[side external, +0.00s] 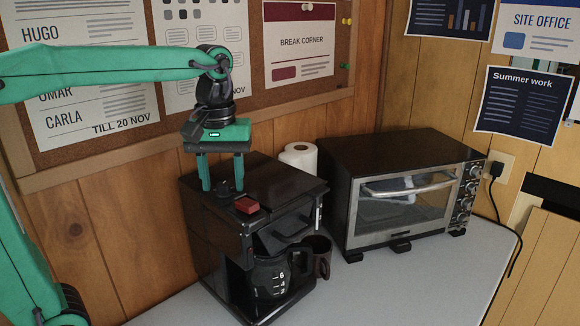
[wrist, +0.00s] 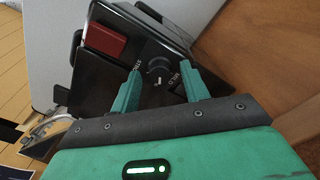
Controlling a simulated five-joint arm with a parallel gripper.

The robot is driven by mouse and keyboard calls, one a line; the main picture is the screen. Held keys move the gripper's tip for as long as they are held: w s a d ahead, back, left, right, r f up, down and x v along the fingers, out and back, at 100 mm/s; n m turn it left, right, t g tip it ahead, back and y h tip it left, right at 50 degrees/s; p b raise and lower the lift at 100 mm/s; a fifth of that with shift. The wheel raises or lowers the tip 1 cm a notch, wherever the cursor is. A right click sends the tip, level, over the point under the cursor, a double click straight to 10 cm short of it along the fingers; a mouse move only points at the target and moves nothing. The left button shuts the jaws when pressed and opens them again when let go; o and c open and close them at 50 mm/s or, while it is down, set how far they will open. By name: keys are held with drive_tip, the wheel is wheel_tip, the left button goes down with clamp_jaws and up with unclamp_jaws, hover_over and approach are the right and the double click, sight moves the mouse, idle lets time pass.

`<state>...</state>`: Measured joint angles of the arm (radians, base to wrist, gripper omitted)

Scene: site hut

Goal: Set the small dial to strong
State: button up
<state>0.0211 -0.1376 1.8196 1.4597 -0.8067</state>
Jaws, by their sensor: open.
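The black coffee maker (side external: 215,237) stands on the grey worktop, with a small black dial (wrist: 158,66) on its top panel. In the wrist view the dial lies between my two green fingertips, with a gap on either side. White lettering shows around it: a word starting "STRO", partly covered by the left finger, and "MILD" (wrist: 174,82) on the right. A small white mark shows at the dial's lower edge; I cannot tell exactly where it points. My gripper (side external: 223,187) is open and points down over the dial; it also shows in the wrist view (wrist: 160,80).
A red switch (side external: 246,205) sits beside the dial. A glass jug (side external: 270,277) stands inside the coffee maker, with a dark mug (side external: 320,258) beside it. A paper roll (side external: 299,157) and a toaster oven (side external: 400,241) stand to the right. The worktop's front (side external: 385,295) is clear.

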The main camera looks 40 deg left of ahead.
drive_tip(key=shift+f, duration=0.3)
drive_tip(key=shift+c, duration=0.4)
drive_tip(key=c, duration=0.9)
drive_tip(key=shift+m, duration=0.4)
drive_tip(key=m, duration=1.1)
